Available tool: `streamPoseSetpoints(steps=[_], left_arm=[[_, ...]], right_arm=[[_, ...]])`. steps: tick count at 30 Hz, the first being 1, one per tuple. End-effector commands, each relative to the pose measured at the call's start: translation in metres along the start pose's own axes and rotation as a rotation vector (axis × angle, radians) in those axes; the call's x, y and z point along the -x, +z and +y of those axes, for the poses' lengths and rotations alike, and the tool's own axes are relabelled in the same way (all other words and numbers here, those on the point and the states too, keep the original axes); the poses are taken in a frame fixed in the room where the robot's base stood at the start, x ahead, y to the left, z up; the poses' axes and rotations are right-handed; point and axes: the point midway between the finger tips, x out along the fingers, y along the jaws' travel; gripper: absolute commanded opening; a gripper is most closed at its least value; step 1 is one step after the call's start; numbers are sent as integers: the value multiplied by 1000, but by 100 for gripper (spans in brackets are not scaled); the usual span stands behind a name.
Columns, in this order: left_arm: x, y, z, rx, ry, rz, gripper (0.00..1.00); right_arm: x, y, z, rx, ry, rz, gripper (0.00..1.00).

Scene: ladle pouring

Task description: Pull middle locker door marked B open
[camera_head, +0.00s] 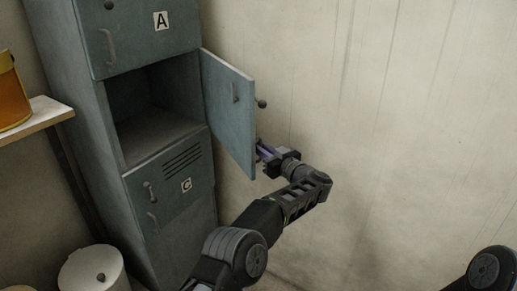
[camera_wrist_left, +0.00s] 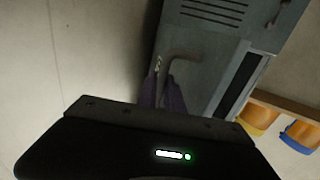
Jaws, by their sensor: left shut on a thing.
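The grey-blue middle locker door (camera_head: 228,112) stands swung wide open to the right, its inner face toward the head camera. Its B mark is not visible. The middle compartment (camera_head: 155,105) is exposed and looks empty. My left gripper (camera_head: 262,150) is at the door's far, outer side, partly hidden by its free edge. In the left wrist view, the purple fingers (camera_wrist_left: 164,92) are shut around the door's curved handle (camera_wrist_left: 183,53), below vent slots. Of my right arm only a link shows at the lower right; its gripper is out of view.
The upper door A (camera_head: 140,35) and lower door C (camera_head: 170,185) are closed. A shelf (camera_head: 38,118) with an orange container (camera_head: 10,95) is left of the locker. A white cylinder (camera_head: 93,270) stands below it. The pale wall (camera_head: 400,110) lies behind the open door.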

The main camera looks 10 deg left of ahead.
Motion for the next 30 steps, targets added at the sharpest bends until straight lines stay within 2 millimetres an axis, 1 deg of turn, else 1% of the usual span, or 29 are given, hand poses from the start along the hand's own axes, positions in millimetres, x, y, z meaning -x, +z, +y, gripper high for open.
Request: streamPoseSetpoints(steps=[16, 17, 20, 30], left_arm=[[-2, -2, 0, 1, -17, 3, 0], [-2, -2, 0, 1, -17, 3, 12], [-2, -2, 1, 1, -17, 3, 19], [2, 0, 2, 0, -14, 1, 19]], right_arm=[[1, 0, 0, 0, 0, 0, 36], [1, 0, 0, 0, 0, 0, 36], [1, 0, 0, 0, 0, 0, 36], [0, 0, 0, 0, 0, 0, 36]])
